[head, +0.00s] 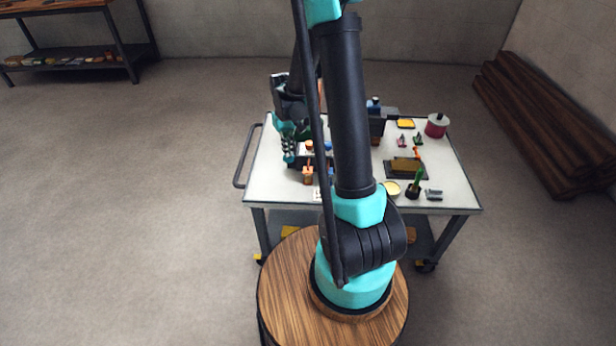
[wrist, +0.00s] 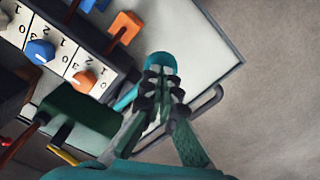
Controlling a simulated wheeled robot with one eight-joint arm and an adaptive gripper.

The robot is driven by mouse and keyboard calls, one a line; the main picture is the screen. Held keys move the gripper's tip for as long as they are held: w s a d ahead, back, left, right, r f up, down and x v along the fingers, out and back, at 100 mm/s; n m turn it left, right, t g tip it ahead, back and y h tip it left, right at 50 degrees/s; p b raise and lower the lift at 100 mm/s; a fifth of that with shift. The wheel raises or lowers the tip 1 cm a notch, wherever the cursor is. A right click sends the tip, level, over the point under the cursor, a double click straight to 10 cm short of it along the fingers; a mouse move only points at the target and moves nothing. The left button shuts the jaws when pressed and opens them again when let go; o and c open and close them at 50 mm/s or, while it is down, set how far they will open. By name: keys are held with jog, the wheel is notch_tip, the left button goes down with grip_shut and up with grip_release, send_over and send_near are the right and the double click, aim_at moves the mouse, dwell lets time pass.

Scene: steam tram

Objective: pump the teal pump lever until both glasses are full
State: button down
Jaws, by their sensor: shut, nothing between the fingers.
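In the wrist view a rounded teal end (wrist: 162,63), which looks like the pump lever's grip, lies just beyond my fingertips. A short teal piece (wrist: 126,97) shows left of the fingers; I cannot tell whether it joins that end. My gripper (wrist: 163,82) is shut and empty, its tips close to the teal end; whether they touch it is unclear. In the head view my gripper (head: 289,153) is low over the left side of the trolley, and the lever cannot be made out. I cannot make out the two glasses in either view.
A dark unit with a numbered white panel bears a blue knob (wrist: 41,51) and an orange knob (wrist: 84,80). An orange block handle (wrist: 126,26) sticks out of it. A dark green block (wrist: 80,115) is left of the fingers. The trolley top (head: 452,183) holds small items at right.

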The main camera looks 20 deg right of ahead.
jog(key=shift+f, duration=2.1)
jog(key=shift+r, duration=2.1)
jog(key=shift+r, duration=3.5)
jog(key=shift+s, duration=0.1)
jog(key=s+d+m+t, duration=0.1)
jog(key=s+d+t, duration=0.1)
jog(key=s, duration=0.9)
jog(key=s+d+m+t, duration=0.1)
jog(key=s+d+t, duration=0.1)
jog(key=s, duration=0.8)
jog(key=shift+s+r, duration=0.4)
jog(key=shift+r, duration=0.05)
